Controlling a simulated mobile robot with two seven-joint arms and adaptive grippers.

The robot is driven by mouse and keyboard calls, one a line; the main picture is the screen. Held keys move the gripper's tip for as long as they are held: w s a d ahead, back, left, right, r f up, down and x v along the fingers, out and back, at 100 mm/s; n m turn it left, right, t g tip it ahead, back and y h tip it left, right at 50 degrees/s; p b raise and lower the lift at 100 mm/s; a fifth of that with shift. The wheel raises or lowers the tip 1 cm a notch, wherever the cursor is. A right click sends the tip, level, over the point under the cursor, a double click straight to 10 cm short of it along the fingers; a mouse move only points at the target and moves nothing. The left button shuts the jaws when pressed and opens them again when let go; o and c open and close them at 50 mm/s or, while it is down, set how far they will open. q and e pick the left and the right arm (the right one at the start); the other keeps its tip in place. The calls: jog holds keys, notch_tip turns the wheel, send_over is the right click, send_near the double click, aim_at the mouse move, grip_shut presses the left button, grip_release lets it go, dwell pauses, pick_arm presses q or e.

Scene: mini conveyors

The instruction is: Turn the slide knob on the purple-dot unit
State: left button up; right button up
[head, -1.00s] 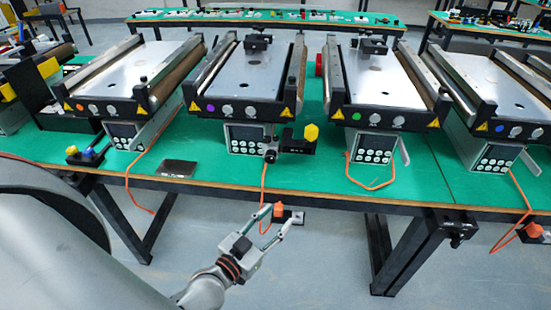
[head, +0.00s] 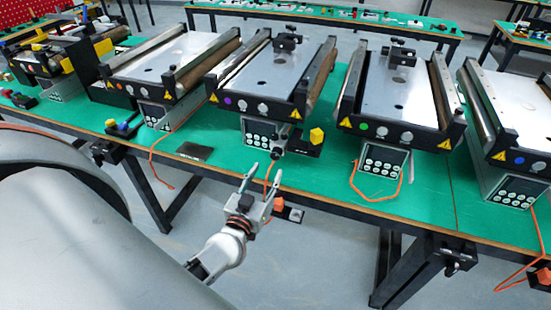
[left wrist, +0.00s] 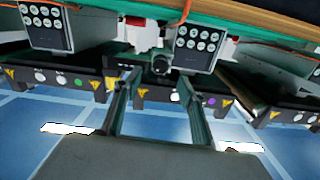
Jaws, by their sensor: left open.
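The purple-dot unit (head: 228,100) is a small conveyor with a steel bed, a black front panel with a purple dot and pale knobs, and a keypad box (head: 261,132) below. A round black knob (head: 275,153) sits low beside the keypad box, next to a block with a yellow knob (head: 316,136). No label tells which is the slide knob. My left gripper (head: 265,178) is open and empty, near the table's front edge, pointing toward the unit. In the left wrist view, the picture is upside down; the black knob (left wrist: 160,66) appears between the open fingers (left wrist: 157,80), apart from them.
A dark flat box (head: 202,151) lies near the front edge. An orange button box (head: 286,208) and an orange cable (head: 267,180) are near my gripper.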

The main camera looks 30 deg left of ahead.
aim_at(275, 157)
pick_arm(q)
jog(key=x, duration=0.7)
jog(key=shift+w, duration=0.15)
jog(key=c, duration=1.1)
